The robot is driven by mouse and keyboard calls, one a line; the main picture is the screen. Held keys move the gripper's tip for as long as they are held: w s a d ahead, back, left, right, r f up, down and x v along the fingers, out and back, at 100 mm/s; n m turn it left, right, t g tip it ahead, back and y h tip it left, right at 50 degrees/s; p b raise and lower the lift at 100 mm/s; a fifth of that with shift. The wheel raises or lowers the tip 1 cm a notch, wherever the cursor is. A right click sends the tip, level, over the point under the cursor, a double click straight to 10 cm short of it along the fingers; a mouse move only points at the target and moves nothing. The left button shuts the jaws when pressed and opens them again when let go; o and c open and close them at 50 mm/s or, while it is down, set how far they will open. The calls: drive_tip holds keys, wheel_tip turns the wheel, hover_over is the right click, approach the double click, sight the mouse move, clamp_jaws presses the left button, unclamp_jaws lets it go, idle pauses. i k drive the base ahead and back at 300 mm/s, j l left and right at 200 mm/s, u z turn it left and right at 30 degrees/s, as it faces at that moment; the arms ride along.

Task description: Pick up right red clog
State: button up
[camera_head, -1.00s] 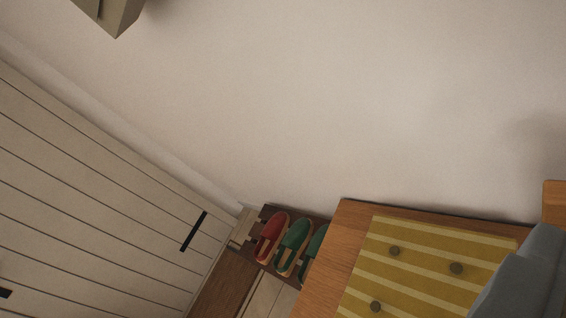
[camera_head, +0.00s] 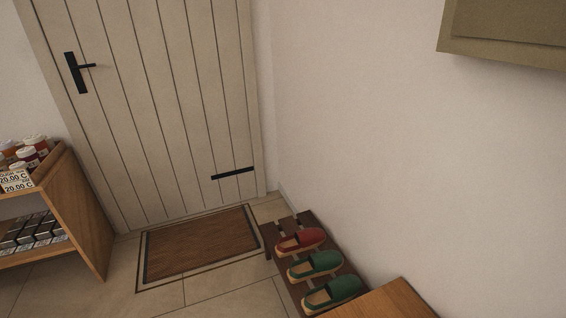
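One red clog (camera_head: 301,241) lies on a low dark slatted rack (camera_head: 283,225) by the right wall, at the rack's far end. It is the only red clog I can see, so I cannot tell whether it is the right or the left one. A green clog (camera_head: 316,264) lies beside it on the near side, and a second green clog (camera_head: 334,292) lies nearer still. My gripper is not in view.
A wooden bench or cabinet edge (camera_head: 385,303) stands close in front of the rack. A brown doormat (camera_head: 203,246) lies before the door (camera_head: 150,110). A wooden shelf (camera_head: 82,215) with jars is at left. A greenish box (camera_head: 508,35) hangs on the right wall. Tiled floor is clear around the mat.

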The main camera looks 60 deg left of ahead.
sight(310, 238)
drive_tip(key=j+u, duration=0.25)
drive_tip(key=u, duration=0.15)
drive_tip(key=j+u, duration=0.3)
drive_tip(key=u, duration=0.15)
drive_tip(key=j+u, duration=0.4)
drive_tip(key=k+l, duration=0.05)
drive_tip(key=l, duration=0.05)
